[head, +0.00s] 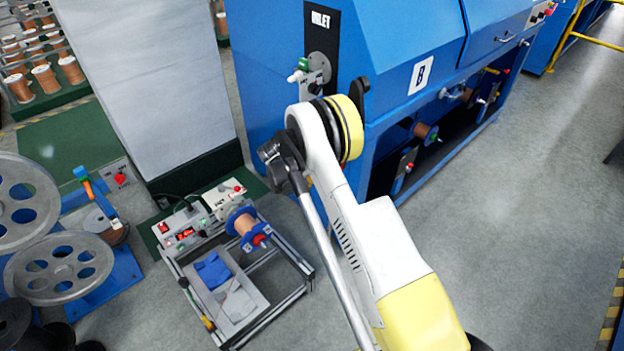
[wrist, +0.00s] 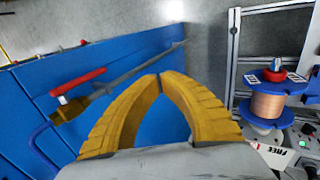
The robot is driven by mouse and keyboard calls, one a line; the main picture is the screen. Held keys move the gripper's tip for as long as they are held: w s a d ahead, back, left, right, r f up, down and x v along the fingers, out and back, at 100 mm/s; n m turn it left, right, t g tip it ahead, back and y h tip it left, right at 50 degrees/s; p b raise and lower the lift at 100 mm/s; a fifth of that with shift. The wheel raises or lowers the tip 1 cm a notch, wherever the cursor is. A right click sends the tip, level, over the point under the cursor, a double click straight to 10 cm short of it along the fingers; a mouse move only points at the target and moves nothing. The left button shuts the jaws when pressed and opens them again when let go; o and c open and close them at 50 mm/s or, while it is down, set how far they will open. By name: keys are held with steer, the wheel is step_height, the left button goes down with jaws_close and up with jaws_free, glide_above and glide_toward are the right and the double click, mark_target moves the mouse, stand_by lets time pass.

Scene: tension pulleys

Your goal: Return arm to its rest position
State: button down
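In the wrist view, my gripper (wrist: 161,76) shows two yellow ribbed fingers. Their tips come together, and nothing shows between them. In the head view, my white and yellow arm (head: 385,250) reaches up from the lower right to a bent joint in front of the blue machine. My gripper cannot be made out there.
In the wrist view, a red-handled valve (wrist: 78,82) is left of the fingers and a copper spool (wrist: 268,105) is right. A bench frame (head: 240,285) stands lower left. Floor at right (head: 540,190) is clear.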

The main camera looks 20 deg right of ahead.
stand_by(0.3)
steer(key=s+a+r+m+t+y, duration=0.15)
steer(key=s+r, duration=0.25)
steer(key=r, duration=0.6)
steer(key=s+a+r, duration=0.2)
steer(key=s+r, duration=0.2)
steer(key=r, duration=0.5)
steer(key=s+a+r+t+y, duration=0.1)
steer(key=s+r, duration=0.3)
steer(key=r, duration=0.6)
steer(key=s+a+r+m+t+y, duration=0.1)
steer(key=s+a+r, duration=0.1)
steer(key=s, duration=1)
steer(key=s+a+r+m+t+y, duration=0.1)
steer(key=s+a+r+y, duration=0.1)
steer(key=s, duration=1)
steer(key=shift+s+a+r, duration=0.4)
steer(key=shift+a+r, duration=0.05)
steer(key=shift+a, duration=0.4)
steer(key=shift+m, duration=0.25)
